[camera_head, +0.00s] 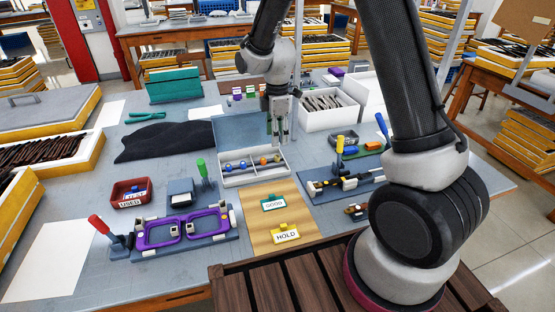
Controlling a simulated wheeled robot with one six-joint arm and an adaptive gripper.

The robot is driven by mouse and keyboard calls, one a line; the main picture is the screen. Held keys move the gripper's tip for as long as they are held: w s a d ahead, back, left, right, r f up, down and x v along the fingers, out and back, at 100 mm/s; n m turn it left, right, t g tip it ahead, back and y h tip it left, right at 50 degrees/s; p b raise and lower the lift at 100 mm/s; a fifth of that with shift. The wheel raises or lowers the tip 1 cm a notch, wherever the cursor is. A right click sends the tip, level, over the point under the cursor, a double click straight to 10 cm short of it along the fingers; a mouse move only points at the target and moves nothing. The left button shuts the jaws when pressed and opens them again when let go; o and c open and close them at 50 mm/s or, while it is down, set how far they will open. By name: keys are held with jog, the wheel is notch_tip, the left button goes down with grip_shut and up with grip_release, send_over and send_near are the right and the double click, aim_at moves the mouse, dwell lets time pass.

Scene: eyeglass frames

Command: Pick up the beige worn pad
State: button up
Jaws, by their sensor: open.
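My gripper (280,137) is open and points down above the back right part of a white compartment box (253,181). Nothing shows between its fingers. The box holds a rod with small coloured round pieces. A purple eyeglass frame (163,239) lies in a grey fixture (184,251) at the front left, well away from my gripper. Small pale pieces show on and around this frame, but I cannot tell whether one is the beige worn pad. A dark red tray (118,188) labelled USED stands behind the fixture; its contents are unclear.
A red-handled clamp (98,224) and a green-handled clamp (202,168) stand by the fixture. A tan mat (258,217) bears GOOD and HOLD signs. A second fixture (325,187) with upright handles is at right. A dark cloth (175,142) lies at the back left.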

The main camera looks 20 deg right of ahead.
aim_at(276, 157)
jog(key=f, duration=0.8)
jog(key=shift+w+a+f, duration=0.2)
jog(key=shift+f, duration=0.2)
jog(key=c, duration=0.8)
